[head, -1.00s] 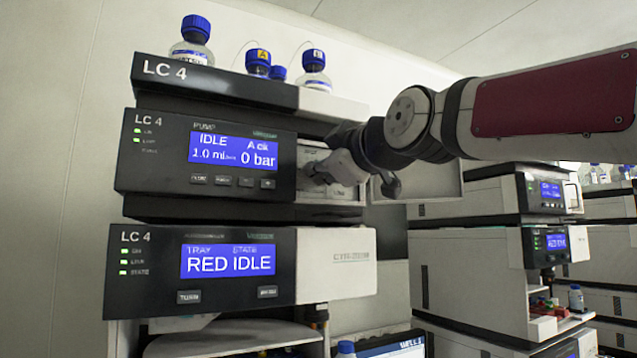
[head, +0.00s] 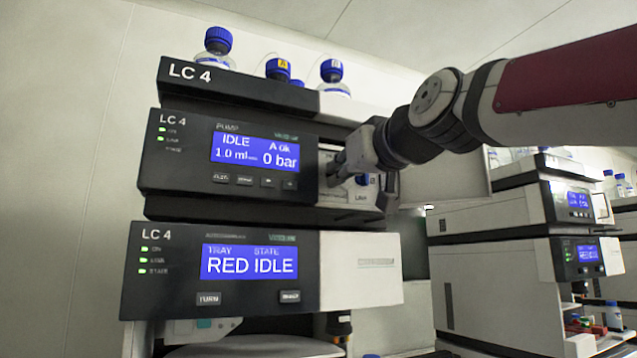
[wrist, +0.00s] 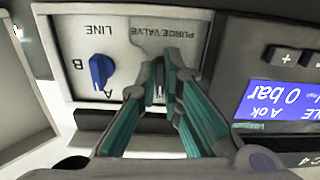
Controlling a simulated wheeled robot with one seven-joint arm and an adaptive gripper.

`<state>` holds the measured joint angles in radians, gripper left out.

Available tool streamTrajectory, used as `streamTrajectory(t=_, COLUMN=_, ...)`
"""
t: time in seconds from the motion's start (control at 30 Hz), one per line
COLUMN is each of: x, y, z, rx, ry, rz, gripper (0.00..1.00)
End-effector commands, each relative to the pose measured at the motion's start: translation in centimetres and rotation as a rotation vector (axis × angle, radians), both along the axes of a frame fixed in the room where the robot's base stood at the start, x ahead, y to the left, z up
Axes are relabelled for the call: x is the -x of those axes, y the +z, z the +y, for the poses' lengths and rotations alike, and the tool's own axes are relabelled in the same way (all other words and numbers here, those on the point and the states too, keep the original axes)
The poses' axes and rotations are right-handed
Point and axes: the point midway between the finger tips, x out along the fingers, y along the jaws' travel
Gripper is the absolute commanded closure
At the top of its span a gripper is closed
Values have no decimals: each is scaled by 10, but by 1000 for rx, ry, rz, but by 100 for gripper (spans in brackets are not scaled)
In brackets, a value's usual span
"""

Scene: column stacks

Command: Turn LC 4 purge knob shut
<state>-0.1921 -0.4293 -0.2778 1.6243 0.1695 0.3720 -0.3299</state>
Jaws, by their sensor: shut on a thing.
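The LC 4 pump module (head: 255,185) shows IDLE, 1.0 ml, A ok and 0 bar on its blue screen (head: 255,150). My gripper (head: 338,168) is at the pale panel right of that screen. In the wrist view the panel (wrist: 130,28) appears upside down, with the labels PURGE VALVE and LINE. My gripper (wrist: 160,84) is shut on the purge knob (wrist: 158,94) below the PURGE VALVE label. The fingers hide most of the knob, so its angle cannot be told. The blue line selector knob (wrist: 101,71) is beside the fingers, apart from them, between marks A and B.
Blue-capped bottles (head: 218,40) stand on top of the stack. The LC 4 autosampler (head: 230,270) below shows TRAY RED and STATE IDLE. Other instrument stacks (head: 520,240) stand at the right.

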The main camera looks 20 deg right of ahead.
Motion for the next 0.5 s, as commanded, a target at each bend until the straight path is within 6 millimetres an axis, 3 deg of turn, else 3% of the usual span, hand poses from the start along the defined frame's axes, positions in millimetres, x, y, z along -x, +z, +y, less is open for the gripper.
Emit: streamTrajectory(t=0.5, x=-1, y=-2, z=0, rx=-75, ry=1, rz=6, gripper=100)
